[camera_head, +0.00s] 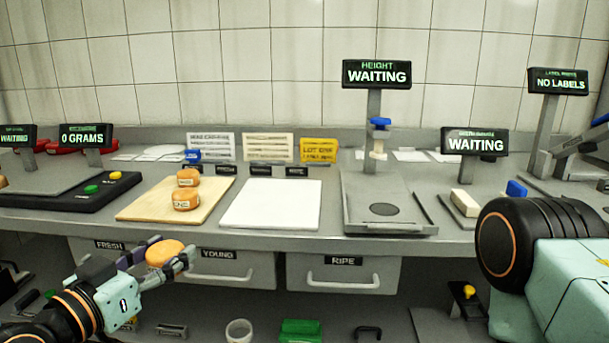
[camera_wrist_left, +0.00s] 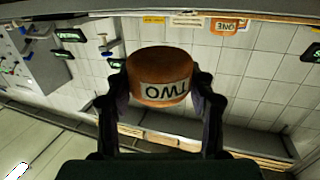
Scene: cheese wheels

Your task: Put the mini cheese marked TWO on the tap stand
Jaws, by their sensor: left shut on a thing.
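My left gripper (camera_head: 160,257) is shut on an orange mini cheese (camera_head: 165,251) in the head view, held in front of the bench, near the drawer fronts. In the left wrist view the cheese (camera_wrist_left: 158,72) sits between both fingers of the left gripper (camera_wrist_left: 160,90), its label reading TWO upside down. Two other mini cheeses, a front one (camera_head: 186,201) and a rear one (camera_head: 188,178), are on the wooden board (camera_head: 140,212). I cannot tell which fixture is the tap stand. My right gripper is out of view.
A white board (camera_head: 270,205) lies clear beside the wooden one. A black scale (camera_head: 60,196) is at the left, and a height gauge plate (camera_head: 385,190) at the right. Drawers (camera_head: 345,275) are below the bench edge. My right arm fills the lower right.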

